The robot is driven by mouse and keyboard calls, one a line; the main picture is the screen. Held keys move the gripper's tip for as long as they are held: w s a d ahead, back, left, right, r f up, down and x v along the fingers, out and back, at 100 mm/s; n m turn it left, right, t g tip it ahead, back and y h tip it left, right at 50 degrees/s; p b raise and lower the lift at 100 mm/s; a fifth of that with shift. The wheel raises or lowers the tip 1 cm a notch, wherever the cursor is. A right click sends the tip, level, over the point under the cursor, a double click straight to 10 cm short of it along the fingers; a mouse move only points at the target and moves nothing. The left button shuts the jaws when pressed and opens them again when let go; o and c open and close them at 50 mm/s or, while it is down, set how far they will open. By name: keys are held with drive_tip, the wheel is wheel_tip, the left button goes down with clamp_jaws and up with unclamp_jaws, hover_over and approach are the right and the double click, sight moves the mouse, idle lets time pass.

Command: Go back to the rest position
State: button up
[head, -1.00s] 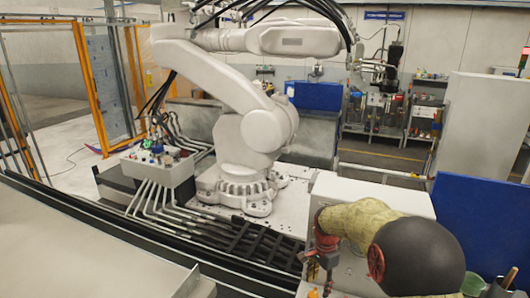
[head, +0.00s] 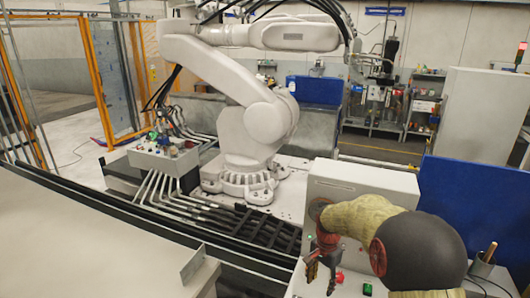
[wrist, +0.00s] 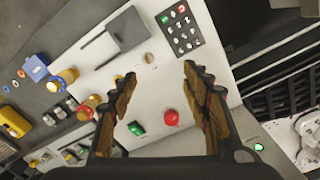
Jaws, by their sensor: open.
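My gripper (head: 321,278) hangs down at the end of my arm over the pale control panel, in the lower right of the head view. In the wrist view my gripper (wrist: 158,88) shows two brown-padded fingers spread apart with nothing between them. Past the fingers lie a red button (wrist: 171,117) and a green button (wrist: 136,128) on the white panel (wrist: 150,75). The red button (head: 338,278) and the green button (head: 367,290) also show just right of my gripper in the head view. My gripper appears clear of both.
A white upright box (head: 350,180) stands behind my arm, with a blue panel (head: 470,205) to its right. A large white robot arm (head: 250,110) stands beyond a dark track (head: 120,222). A pen cup (head: 482,268) is at far right. A keypad (wrist: 180,28) shows in the wrist view.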

drive_tip(key=s+r+n+t+b, duration=0.2)
drive_tip(key=s+r+n+b, duration=0.1)
drive_tip(key=s, duration=0.7)
drive_tip(key=s+r+n+t+b, duration=0.2)
drive_tip(key=s+r+n+b, duration=0.1)
drive_tip(key=s, duration=0.8)
drive_tip(key=s+r+n+t+b, duration=0.1)
drive_tip(key=s+r+n+b, duration=0.3)
drive_tip(key=s, duration=0.6)
wheel_tip(320, 180, up, 2)
drive_tip(key=shift+s+d+r+t+b, duration=0.15)
drive_tip(key=shift+s+r+t+b, duration=0.1)
drive_tip(key=shift+s+t+b, duration=0.2)
drive_tip(key=shift+w+r, duration=0.1)
drive_tip(key=shift+w, duration=0.05)
